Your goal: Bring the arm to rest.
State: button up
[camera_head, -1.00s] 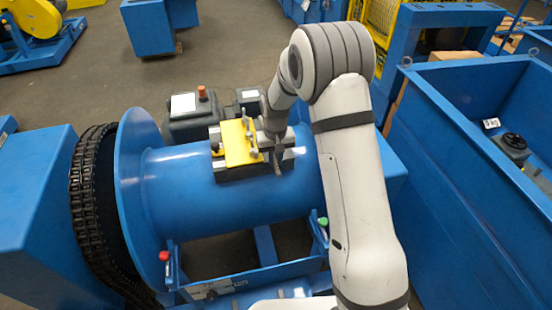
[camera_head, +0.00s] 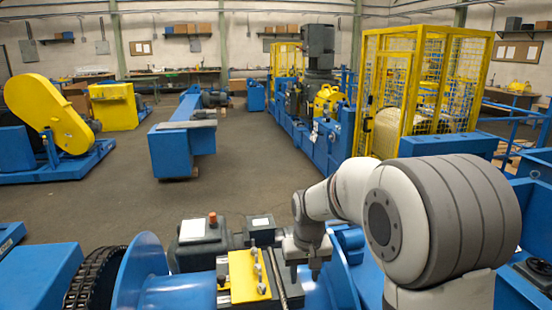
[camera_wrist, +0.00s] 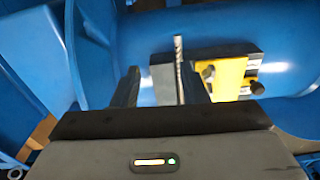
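My gripper (camera_head: 304,275) hangs over the blue drum, just right of a yellow plate (camera_head: 243,277) with small metal knobs. In the wrist view its two dark fingers (camera_wrist: 160,72) stand apart, with nothing clearly held. Beyond them lie a grey block (camera_wrist: 160,84), a thin metal rod (camera_wrist: 178,58) near the right finger, and the yellow plate (camera_wrist: 228,78) at right. I cannot tell whether the right finger touches the rod. The arm is bent, its large elbow joint at the right of the head view.
The blue drum (camera_head: 140,285) and dark chain (camera_head: 92,280) are close at left. A yellow cage (camera_head: 390,90) is farther back. Open floor (camera_head: 115,195) lies at the back left.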

jog(key=s+d+r, duration=0.2)
jog(key=s, duration=0.5)
jog(key=s+d+r+m+t, duration=0.1)
jog(key=s+d+r, duration=0.1)
jog(key=s, duration=0.6)
jog(key=s+d+r+t, duration=0.1)
jog(key=s+d+r, duration=0.1)
jog(key=s, duration=0.5)
jog(key=shift+s+d+m, duration=0.25)
jog(key=shift+d+m, duration=0.05)
jog(key=shift+d, duration=0.6)
jog(key=shift+r, duration=0.1)
